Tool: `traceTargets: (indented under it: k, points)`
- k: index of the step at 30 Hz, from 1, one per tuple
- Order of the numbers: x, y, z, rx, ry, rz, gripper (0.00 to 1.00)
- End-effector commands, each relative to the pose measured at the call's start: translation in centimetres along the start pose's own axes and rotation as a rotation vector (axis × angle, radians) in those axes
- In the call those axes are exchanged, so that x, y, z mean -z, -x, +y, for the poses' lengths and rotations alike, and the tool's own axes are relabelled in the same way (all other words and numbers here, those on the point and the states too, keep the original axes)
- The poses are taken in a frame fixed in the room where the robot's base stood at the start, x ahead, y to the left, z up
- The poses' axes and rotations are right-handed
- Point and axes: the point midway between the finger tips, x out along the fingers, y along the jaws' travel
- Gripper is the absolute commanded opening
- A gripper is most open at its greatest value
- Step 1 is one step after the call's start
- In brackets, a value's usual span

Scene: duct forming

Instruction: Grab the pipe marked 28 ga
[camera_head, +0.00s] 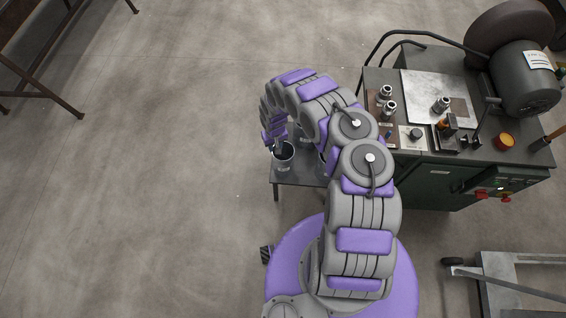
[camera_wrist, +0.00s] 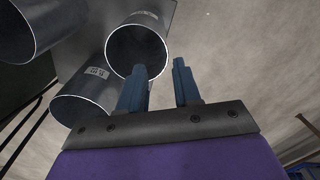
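Three grey metal pipes show in the wrist view. The middle pipe (camera_wrist: 136,35) has a small light label near its rim, too small to read surely. A lower-left pipe (camera_wrist: 84,88) also has a label I cannot read with certainty. A third pipe (camera_wrist: 38,22) is at the upper left, with no label visible. My gripper (camera_wrist: 160,64) is open at the middle pipe's rim. Its left finger overlaps the pipe mouth and its right finger is outside, to the right. I cannot tell if they touch. In the head view, one pipe (camera_head: 284,157) stands beside my gripper.
The pipes stand on a small dark table (camera_head: 290,175); my arm hides part of it. A green machine cabinet (camera_head: 440,180) with metal fittings and a motor on top stands to the right. A rusty frame (camera_head: 40,85) is at upper left. The floor at left is clear.

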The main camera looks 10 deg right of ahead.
Motion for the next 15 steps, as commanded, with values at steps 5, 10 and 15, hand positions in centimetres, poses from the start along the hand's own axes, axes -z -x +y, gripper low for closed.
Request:
traceTargets:
  k: [5, 10, 15]
  points:
    - [-0.1, -4.0, -0.1, 0.002, -0.001, -0.002, 0.33]
    - [-0.1, -6.8, -0.1, 0.002, -0.001, -0.004, 0.33]
    - [-0.1, -8.2, 0.0, 0.000, -0.002, -0.002, 0.33]
